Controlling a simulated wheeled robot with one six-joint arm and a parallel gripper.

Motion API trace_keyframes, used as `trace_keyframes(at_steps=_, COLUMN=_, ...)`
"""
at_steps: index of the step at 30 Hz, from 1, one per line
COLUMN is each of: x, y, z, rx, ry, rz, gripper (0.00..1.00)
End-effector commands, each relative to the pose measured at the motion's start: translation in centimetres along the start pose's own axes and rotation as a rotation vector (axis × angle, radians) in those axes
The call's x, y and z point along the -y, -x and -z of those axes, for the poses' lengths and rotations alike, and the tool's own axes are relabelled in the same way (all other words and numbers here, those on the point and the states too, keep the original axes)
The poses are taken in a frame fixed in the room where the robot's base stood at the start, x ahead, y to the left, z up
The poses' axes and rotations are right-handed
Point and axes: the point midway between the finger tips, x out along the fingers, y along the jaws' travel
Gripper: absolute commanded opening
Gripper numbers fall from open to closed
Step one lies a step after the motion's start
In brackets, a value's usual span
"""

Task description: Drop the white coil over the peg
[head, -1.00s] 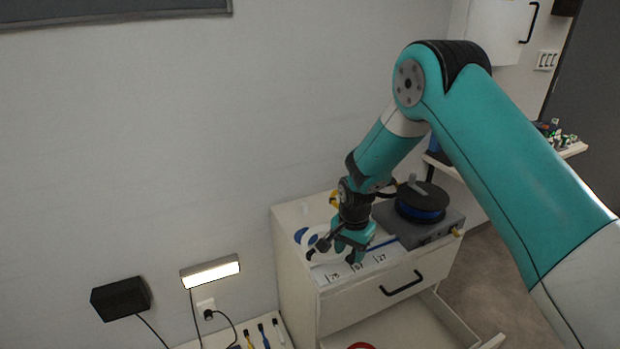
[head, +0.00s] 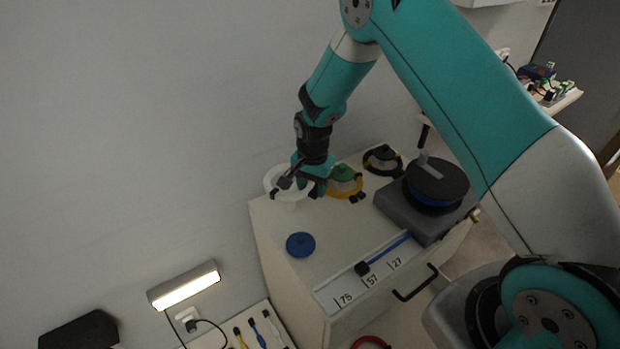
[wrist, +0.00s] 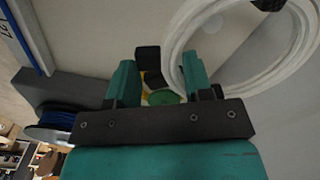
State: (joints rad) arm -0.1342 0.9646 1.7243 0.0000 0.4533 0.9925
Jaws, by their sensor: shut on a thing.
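The white coil (head: 270,178) is a pale ring with a black clip, held above the back left of the white cabinet top (head: 262,225). My gripper (head: 303,189) is shut on its right side. In the wrist view the coil (wrist: 290,70) hangs at the upper right, by the right finger of my gripper (wrist: 160,82). A bare blue disc (head: 300,244) lies in front of the coil, apart from it. I cannot clearly make out a bare peg; the coil and gripper may hide one at the back left.
A yellow coil (head: 345,192) around a green-topped holder stands right of my gripper, and a black coil (head: 382,161) lies behind it. A grey unit with a dark spool (head: 437,180) stands at the right.

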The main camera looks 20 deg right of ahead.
Motion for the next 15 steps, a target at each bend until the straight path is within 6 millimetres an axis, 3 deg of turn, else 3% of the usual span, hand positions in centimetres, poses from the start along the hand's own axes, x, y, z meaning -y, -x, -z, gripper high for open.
trace_keyframes(at_steps=15, x=-0.2, y=-4.5, z=0.3, rx=-0.001, ry=-0.006, rz=0.001, gripper=0.18)
